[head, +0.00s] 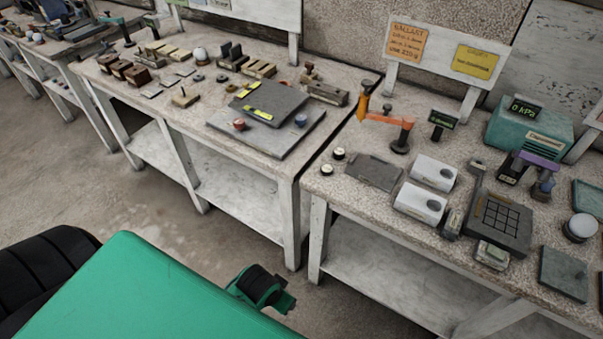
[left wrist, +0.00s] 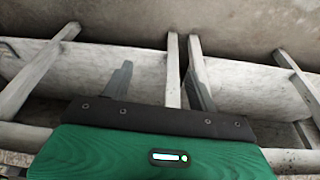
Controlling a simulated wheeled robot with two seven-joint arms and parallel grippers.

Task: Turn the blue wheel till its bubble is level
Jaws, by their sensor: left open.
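The blue wheel (head: 301,120) sits at the right side of a grey levelling plate (head: 280,104) on the left-hand table. A red wheel (head: 239,125) is at the plate's front left. Two yellow-green vials, a front one (head: 257,113) and a back one (head: 246,90), lie along the plate's left side. Their bubbles are too small to read. In the left wrist view, my left gripper (left wrist: 158,74) is open, its two grey fingers apart with nothing between them. It faces the table legs and lower shelf, away from the wheel. My right gripper is not in view.
The plate stands on a larger grey base (head: 262,142) near the front edge of the left table (head: 180,107). Blocks and small tools crowd behind it. The right table (head: 335,190) carries white boxes, a keypad and a teal gauge (head: 530,130). A narrow gap separates the tables.

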